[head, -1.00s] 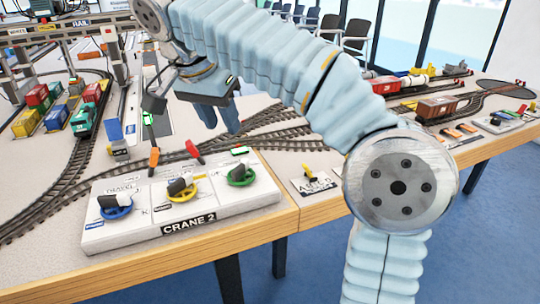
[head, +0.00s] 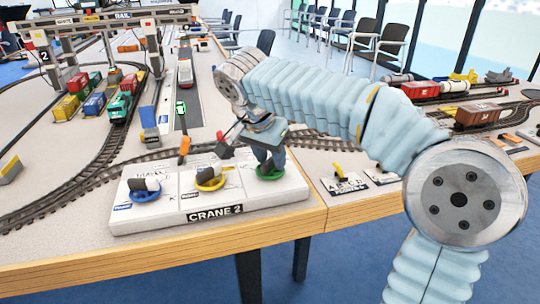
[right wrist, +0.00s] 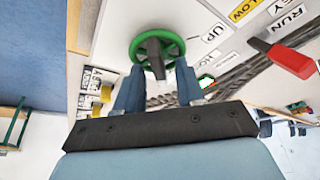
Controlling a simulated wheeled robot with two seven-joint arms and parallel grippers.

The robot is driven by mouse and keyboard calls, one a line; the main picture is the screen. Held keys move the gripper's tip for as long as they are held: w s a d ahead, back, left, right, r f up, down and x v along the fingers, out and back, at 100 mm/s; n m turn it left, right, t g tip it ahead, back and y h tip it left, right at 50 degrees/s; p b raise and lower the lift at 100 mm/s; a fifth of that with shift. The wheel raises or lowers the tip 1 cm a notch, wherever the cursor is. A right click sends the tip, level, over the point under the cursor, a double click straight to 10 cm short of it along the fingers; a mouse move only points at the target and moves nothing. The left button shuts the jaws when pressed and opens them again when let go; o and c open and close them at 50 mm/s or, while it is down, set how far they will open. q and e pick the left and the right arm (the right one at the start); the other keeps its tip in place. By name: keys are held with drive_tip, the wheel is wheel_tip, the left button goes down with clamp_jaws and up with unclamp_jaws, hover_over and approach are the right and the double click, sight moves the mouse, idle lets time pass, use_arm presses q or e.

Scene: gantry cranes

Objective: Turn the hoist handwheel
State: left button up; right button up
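The green handwheel (head: 285,175), with an UP label beside it in the right wrist view, is at the right end of the CRANE 2 panel (head: 160,223). It also shows in the right wrist view (right wrist: 176,40), with a dark grip bar (right wrist: 153,50) across it. My right gripper (head: 268,165) is at this wheel, pointing down over it. Contact with the rim cannot be told. My left gripper is not in view.
A yellow handwheel (head: 212,181) and a blue handwheel (head: 146,191) sit left on the same panel. An orange lever (head: 184,148) and a red lever (right wrist: 288,56) stand behind. Model tracks and a gantry crane (head: 100,25) fill the table behind.

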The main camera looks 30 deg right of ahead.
clamp_jaws()
drive_tip(key=shift+n, duration=0.4)
drive_tip(key=shift+n+t+b, duration=0.3)
drive_tip(key=shift+n+t, duration=0.1)
drive_tip(key=shift+n, duration=0.3)
drive_tip(key=shift+n+t+y, duration=0.3)
drive_tip(key=shift+n+y, duration=0.3)
drive_tip(key=shift+n, duration=0.6)
drive_tip(key=n, duration=0.2)
drive_tip(key=n+y, duration=0.1)
drive_tip(key=n, duration=0.1)
drive_tip(key=shift+r+n+t+y, duration=0.1)
drive_tip(key=shift+n+t+y, duration=0.2)
drive_tip(key=shift+n+t, duration=0.1)
